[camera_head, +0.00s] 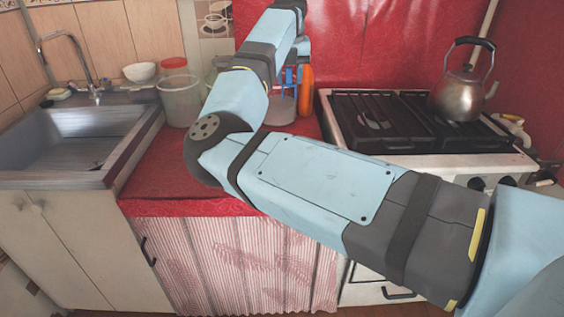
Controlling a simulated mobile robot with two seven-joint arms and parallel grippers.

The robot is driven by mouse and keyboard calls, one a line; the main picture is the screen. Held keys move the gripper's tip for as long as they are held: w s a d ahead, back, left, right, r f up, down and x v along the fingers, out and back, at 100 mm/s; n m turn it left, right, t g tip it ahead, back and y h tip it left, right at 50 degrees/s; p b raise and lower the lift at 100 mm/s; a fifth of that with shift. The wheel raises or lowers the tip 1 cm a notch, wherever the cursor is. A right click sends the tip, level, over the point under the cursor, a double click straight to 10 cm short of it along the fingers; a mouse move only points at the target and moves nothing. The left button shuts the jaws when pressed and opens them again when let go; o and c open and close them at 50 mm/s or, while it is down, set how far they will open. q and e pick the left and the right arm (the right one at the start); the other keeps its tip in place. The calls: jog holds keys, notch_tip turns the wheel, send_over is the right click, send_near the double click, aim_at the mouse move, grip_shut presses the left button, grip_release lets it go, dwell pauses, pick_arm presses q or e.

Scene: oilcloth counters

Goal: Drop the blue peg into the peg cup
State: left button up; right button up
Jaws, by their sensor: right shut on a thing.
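My right arm comes in from the right, bends over the red counter and reaches up and back. Its gripper (291,70) points down at the back of the counter, partly hidden by my own arm. It is shut on the blue peg (290,78), of which only a small blue part shows. A greyish cup (280,111), apparently the peg cup, stands on the counter just below the blue peg, its left side partly covered by my arm. I cannot tell whether the peg's lower end is inside the cup's rim. My left gripper is out of view.
An orange bottle-like thing (306,91) stands right beside the gripper. The stove (410,120) with a kettle (461,92) is at right. The counter's front left is clear.

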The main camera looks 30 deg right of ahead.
pick_arm(q)
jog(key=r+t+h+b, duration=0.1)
jog(key=b, duration=0.1)
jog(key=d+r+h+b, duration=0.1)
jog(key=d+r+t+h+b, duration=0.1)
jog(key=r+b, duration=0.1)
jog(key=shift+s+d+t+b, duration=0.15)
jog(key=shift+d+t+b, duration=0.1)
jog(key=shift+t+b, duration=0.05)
pick_arm(e)
notch_tip(320, 180, down, 11)
jog(key=a, duration=0.1)
jog(key=shift+s, duration=0.15)
jog(key=o, duration=1)
